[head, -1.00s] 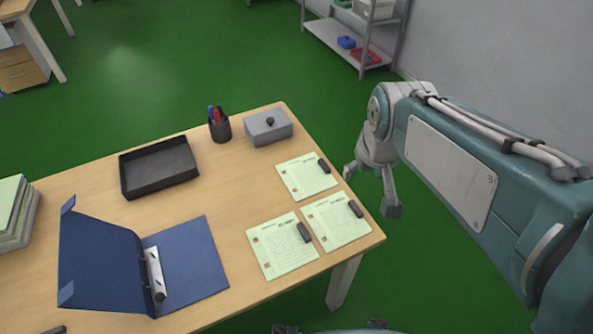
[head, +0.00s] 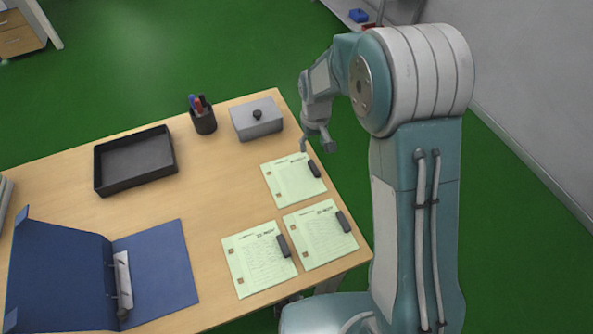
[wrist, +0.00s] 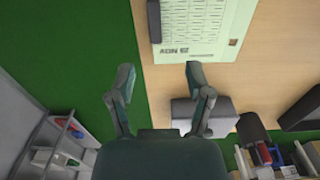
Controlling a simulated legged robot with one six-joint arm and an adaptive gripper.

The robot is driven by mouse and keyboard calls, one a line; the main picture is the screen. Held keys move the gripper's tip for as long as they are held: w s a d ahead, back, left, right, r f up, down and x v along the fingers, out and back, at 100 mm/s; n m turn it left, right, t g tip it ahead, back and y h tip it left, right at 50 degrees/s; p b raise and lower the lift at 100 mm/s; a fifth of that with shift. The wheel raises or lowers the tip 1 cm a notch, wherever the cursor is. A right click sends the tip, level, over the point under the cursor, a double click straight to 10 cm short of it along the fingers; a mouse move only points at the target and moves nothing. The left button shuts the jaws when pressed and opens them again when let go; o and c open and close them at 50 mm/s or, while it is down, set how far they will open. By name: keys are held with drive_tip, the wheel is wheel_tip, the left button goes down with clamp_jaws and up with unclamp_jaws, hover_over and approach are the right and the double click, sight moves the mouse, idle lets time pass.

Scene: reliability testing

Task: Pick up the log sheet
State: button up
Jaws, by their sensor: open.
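Three pale green printed sheets lie on the wooden desk: a far sheet (head: 288,184), a near right sheet (head: 315,240) and a near left sheet (head: 255,266). Each has a dark block-like piece on its right edge. I cannot tell which is the log sheet. My gripper (head: 316,141) is open and empty above the desk's right edge, just beyond the far sheet. In the wrist view my gripper's fingers (wrist: 159,73) are spread, with one sheet (wrist: 195,28) ahead of them and a dark piece (wrist: 154,20) on its left edge.
A grey lidded box (head: 256,122) and a pen cup (head: 204,120) stand behind the far sheet. A black tray (head: 98,178) and an open blue binder (head: 160,270) lie left. The desk (head: 215,195) is bare between them. A grey wall (head: 530,110) is at right.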

hover_over(314, 167)
wheel_tip(314, 167, down, 4)
drive_tip(key=shift+f, duration=0.15)
drive_tip(key=shift+a+f, duration=0.15)
drive_tip(key=shift+f, duration=0.45)
drive_tip(key=f, duration=0.5)
drive_tip(key=shift+w+d, duration=0.15)
drive_tip(key=shift+d, duration=0.05)
drive_tip(key=shift+a, duration=0.1)
clamp_jaws()
